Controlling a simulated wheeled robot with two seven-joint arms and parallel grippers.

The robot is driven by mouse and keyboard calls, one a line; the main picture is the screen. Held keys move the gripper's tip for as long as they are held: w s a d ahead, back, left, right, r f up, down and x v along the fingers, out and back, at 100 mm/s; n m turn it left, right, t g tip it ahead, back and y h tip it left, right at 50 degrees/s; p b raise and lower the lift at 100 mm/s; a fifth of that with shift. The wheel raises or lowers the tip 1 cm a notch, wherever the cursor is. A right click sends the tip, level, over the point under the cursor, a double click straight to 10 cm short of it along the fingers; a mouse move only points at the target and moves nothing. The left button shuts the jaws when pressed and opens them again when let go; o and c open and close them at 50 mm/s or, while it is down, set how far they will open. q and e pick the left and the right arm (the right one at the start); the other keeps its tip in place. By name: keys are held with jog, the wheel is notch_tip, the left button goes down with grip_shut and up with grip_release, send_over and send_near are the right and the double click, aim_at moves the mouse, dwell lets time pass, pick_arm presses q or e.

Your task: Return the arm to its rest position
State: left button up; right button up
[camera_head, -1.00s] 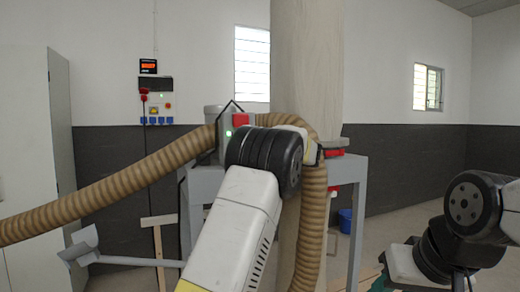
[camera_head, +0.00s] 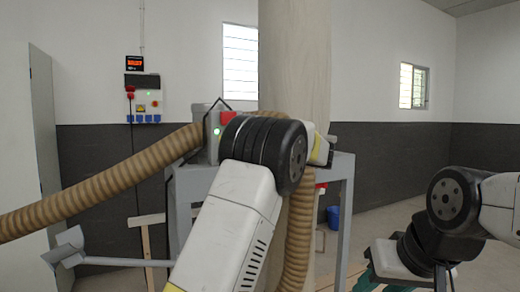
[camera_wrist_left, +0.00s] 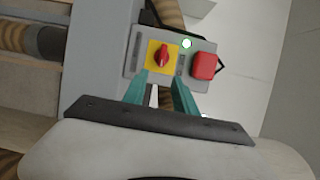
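My left arm (camera_head: 232,225), white with a black joint, reaches up from the bottom centre of the head view, in front of a grey machine on a table. Its gripper is hidden there behind the arm. In the left wrist view, the two teal fingers of my left gripper (camera_wrist_left: 163,80) stand apart with nothing held between them. Beyond the fingertips are a red rotary switch on a yellow plate (camera_wrist_left: 162,56) and a red button (camera_wrist_left: 204,66). I cannot tell how far off the switch is. My right arm (camera_head: 460,205) is folded at right; teal parts of its gripper (camera_head: 374,281) show at the bottom edge.
A ribbed brown hose (camera_head: 105,183) runs from the left to the machine (camera_head: 211,130), close to my left arm. A grey table (camera_head: 345,170) and a thick pale column (camera_head: 294,60) stand behind the arm. A grey cabinet (camera_head: 42,140) is at far left. Open floor shows at right.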

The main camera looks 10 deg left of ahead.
pick_arm(q)
jog(key=s+a+f+n+g+h, duration=0.2)
jog(key=s+a+f+g+h, duration=0.35)
jog(key=s+a+f, duration=0.7)
jog(key=s+d+f+n+h, duration=0.1)
jog(key=s+d+h, duration=0.3)
jog(key=s, duration=0.5)
jog(key=s+d+f+n+t+h, duration=0.1)
jog(key=s+d+f+h, duration=0.2)
jog(key=s, duration=0.7)
jog(key=s+d+f+n+t+h, duration=0.1)
jog(key=s+d+f+n+h, duration=0.1)
jog(key=s, duration=0.8)
jog(key=d+f+h, duration=0.1)
jog(key=d+h, duration=0.1)
jog(key=shift+d+h, duration=0.35)
jog(key=shift+d, duration=0.05)
